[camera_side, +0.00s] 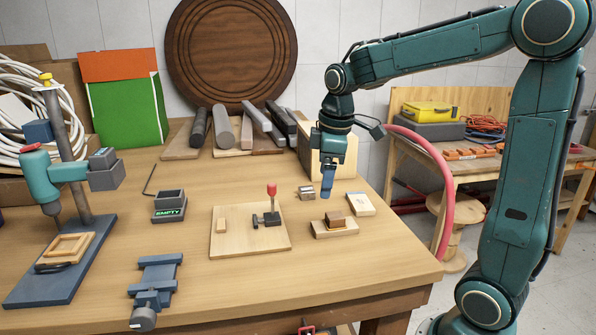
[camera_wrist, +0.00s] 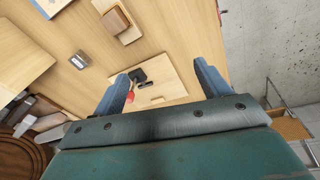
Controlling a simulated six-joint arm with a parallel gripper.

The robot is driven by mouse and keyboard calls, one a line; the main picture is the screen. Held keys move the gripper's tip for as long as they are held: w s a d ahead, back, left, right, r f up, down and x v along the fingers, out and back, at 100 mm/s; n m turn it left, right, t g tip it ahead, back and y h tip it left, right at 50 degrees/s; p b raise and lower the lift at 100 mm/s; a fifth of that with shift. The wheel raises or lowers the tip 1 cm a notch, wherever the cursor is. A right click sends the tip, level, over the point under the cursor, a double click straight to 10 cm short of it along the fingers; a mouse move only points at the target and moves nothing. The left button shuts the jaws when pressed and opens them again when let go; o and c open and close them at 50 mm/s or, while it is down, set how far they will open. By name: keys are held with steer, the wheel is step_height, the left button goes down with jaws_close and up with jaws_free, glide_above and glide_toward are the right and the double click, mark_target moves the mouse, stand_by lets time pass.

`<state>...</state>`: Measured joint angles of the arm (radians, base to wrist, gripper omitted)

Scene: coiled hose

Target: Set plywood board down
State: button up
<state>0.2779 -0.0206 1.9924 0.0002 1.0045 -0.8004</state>
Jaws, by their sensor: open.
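The plywood board (camera_side: 240,244) is a pale, flat square lying on the middle of the table. A black toggle clamp (camera_side: 266,219) with a red handle and a small wooden strip (camera_side: 222,219) sit on it.
A small board with a brown block (camera_side: 335,222), a pale labelled block (camera_side: 360,204) and a metal block (camera_side: 306,192) lie near my gripper. A bin marked EMPTY (camera_side: 168,205), a blue vise (camera_side: 155,280) and a drill press (camera_side: 72,180) stand left. The front right table is clear.

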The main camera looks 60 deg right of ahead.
steer(key=s+a+m+t, duration=0.2)
steer(key=s+a, duration=0.3)
steer(key=s, duration=0.3)
steer(key=s+a+r+m+t, duration=0.1)
steer(key=s+a+m, duration=0.3)
steer(key=s, duration=0.4)
steer(key=shift+a+t, duration=0.35)
steer(key=shift+t, duration=0.05)
